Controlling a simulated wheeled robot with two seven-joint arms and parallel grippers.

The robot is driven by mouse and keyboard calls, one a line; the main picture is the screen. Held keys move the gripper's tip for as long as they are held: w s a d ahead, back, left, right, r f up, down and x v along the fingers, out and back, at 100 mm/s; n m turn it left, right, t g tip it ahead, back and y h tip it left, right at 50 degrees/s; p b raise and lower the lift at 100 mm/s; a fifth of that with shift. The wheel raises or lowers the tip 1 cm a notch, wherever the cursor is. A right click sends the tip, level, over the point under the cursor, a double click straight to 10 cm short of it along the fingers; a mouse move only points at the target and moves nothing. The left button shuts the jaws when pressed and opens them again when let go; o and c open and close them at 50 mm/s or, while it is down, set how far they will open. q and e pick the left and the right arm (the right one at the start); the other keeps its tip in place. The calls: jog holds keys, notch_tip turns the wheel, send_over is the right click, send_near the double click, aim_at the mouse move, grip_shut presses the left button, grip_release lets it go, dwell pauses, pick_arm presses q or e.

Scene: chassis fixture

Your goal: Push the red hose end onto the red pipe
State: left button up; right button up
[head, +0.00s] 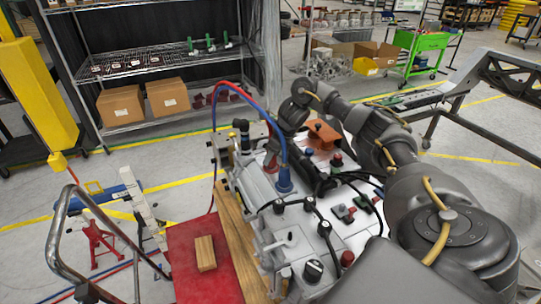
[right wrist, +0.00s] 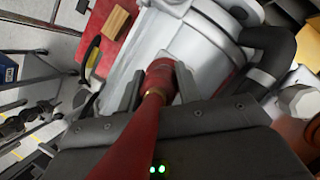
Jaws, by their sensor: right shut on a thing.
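My right gripper (head: 279,142) is at the far end of the chassis, partly hidden behind the blue hose. In the right wrist view its fingers (right wrist: 158,88) are shut on the red hose (right wrist: 138,135) close to the hose's end (right wrist: 160,70). The red hose end points at a silver-grey cylindrical housing (right wrist: 190,50). I cannot tell whether it touches anything there. The red pipe cannot be made out as a separate part. In the head view the red hose (head: 212,115) arches up beside the blue hose. My left gripper is not in view.
The blue hose (head: 272,125) runs down to a blue fitting (head: 284,180) close by my right gripper. Black cables and small caps crowd the chassis top. A wooden block (head: 205,253) lies on a red surface (head: 190,285) at left. Shelves with boxes stand behind.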

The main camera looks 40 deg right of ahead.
jog(key=shift+s+f, duration=0.1)
jog(key=shift+f, duration=0.4)
jog(key=o, duration=1.3)
jog(key=shift+r, duration=0.15)
notch_tip(320, 180, up, 6)
jog(key=p, duration=0.4)
